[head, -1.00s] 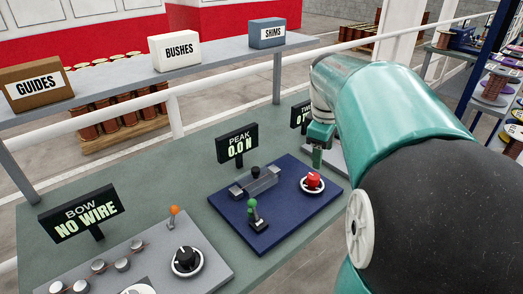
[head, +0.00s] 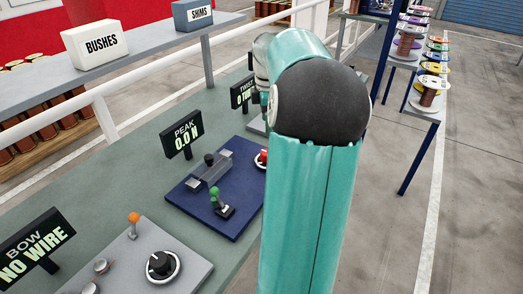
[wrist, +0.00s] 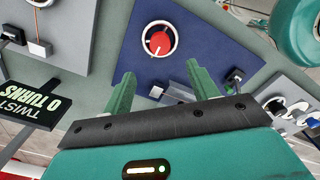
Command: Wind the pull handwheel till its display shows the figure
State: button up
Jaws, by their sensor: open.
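The red handwheel (head: 262,158) sits in a white ring on a blue base plate (head: 225,228). My arm partly hides it in the head view. In the wrist view the red handwheel (wrist: 158,42) shows whole, with a dark mark on its face. The black display (head: 183,135) behind the plate reads PEAK 0.0 N. In the wrist view my gripper (wrist: 160,74) is open and empty. Its green fingers point toward the handwheel, apart from it in the picture. My arm hides the gripper's fingers in the head view.
The BOW display (head: 38,250) reads NO WIRE, beside a grey panel with a black knob (head: 160,265). A TWIST display (wrist: 25,108) reads 0 TURNS. A shelf (head: 120,70) runs behind the bench.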

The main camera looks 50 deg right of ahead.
notch_tip(320, 180, down, 12)
jog(key=shift+s+r, duration=0.1)
jog(key=shift+d, duration=0.1)
jog(key=shift+c, duration=0.5)
jog(key=c, duration=0.9)
jog(key=shift+m, duration=0.5)
